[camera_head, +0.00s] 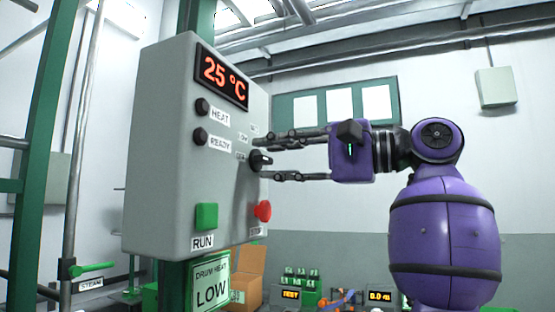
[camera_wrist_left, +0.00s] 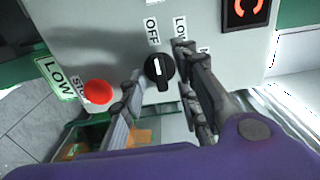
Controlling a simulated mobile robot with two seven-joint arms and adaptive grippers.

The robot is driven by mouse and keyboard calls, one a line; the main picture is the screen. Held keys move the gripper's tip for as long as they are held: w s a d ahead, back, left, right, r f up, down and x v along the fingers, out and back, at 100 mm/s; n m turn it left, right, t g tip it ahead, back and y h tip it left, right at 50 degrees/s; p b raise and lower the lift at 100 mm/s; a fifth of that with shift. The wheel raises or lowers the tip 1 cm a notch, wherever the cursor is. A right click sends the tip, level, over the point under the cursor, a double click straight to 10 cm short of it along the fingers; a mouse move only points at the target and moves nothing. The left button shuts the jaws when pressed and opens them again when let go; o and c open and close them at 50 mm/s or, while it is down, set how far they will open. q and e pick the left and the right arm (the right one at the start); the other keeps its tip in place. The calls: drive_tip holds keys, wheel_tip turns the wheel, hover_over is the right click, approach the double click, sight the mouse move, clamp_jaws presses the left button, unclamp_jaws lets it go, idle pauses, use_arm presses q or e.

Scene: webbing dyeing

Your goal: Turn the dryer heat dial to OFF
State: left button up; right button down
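The dark heat dial (camera_head: 258,161) is on the front of the grey dryer control box (camera_head: 160,150). In the left wrist view the dial (camera_wrist_left: 159,72) has a white mark on its upper end, facing the OFF label (camera_wrist_left: 152,30). The LOW label (camera_wrist_left: 181,28) is beside it, and a third label is mostly hidden by a finger. My left gripper (camera_head: 264,159) is open at the panel, one finger above the dial and one below. In the left wrist view its fingers (camera_wrist_left: 160,66) straddle the dial, with gaps visible on both sides. My right gripper is out of view.
The box's display (camera_head: 222,76) reads 25 °C. A red stop button (camera_head: 263,211) is just below the lower finger, and a green RUN button (camera_head: 206,216) is lower left. A DRUM HEAT LOW sign (camera_head: 210,284) hangs beneath.

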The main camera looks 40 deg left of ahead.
use_arm(q)
drive_tip(key=shift+d, duration=0.1)
drive_tip(key=v, duration=1.1)
drive_tip(key=shift+d, duration=0.4)
